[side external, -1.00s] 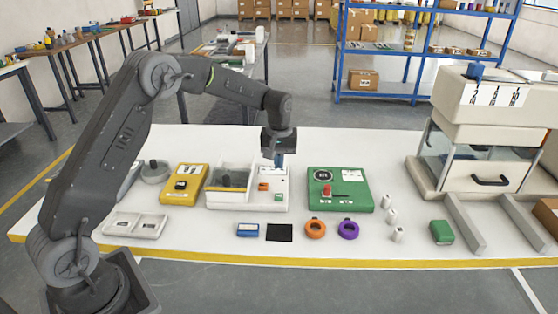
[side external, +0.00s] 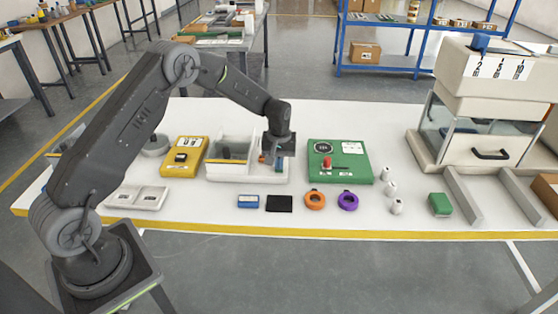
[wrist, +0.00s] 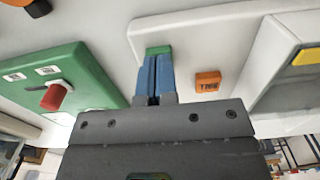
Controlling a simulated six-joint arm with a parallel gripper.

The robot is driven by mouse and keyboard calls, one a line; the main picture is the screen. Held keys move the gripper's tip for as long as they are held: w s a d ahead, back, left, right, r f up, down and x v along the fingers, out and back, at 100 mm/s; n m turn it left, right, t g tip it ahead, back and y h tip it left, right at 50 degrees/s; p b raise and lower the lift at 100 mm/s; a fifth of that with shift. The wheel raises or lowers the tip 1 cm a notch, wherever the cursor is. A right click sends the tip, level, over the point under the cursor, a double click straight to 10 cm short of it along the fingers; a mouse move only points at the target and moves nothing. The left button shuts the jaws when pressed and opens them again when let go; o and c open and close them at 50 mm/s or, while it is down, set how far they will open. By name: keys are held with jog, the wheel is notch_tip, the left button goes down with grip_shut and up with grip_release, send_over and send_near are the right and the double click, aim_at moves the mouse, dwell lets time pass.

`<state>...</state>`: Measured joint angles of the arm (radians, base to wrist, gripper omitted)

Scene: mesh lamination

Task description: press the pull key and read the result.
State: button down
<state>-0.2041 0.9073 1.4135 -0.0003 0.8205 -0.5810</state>
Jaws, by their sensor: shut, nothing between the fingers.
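The white machine (side external: 218,172) with an open tray stands at the table's middle. In the wrist view its panel carries a green key (wrist: 158,50) and an orange key (wrist: 208,82) with dark lettering too small to read surely. My gripper (wrist: 157,60) is shut and empty, its blue fingers pointing at the green key and covering its near part. I cannot tell whether the fingertips touch it or whether it is pressed down. In the side view my gripper (side external: 279,166) is low over the machine's right end and hides most of the panel. No result can be read.
Right of the machine is a green device (side external: 352,174) with a red knob. A yellow device (side external: 180,168) stands to the left. Orange (side external: 315,200) and purple (side external: 347,201) rings, a blue block (side external: 248,202) and a black square (side external: 279,204) lie in front.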

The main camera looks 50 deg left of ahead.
jog(key=shift+s+f, duration=0.15)
jog(key=shift+f, duration=0.95)
notch_tip(320, 180, up, 15)
jog(key=shift+w, duration=0.35)
jog(key=shift+r, duration=0.1)
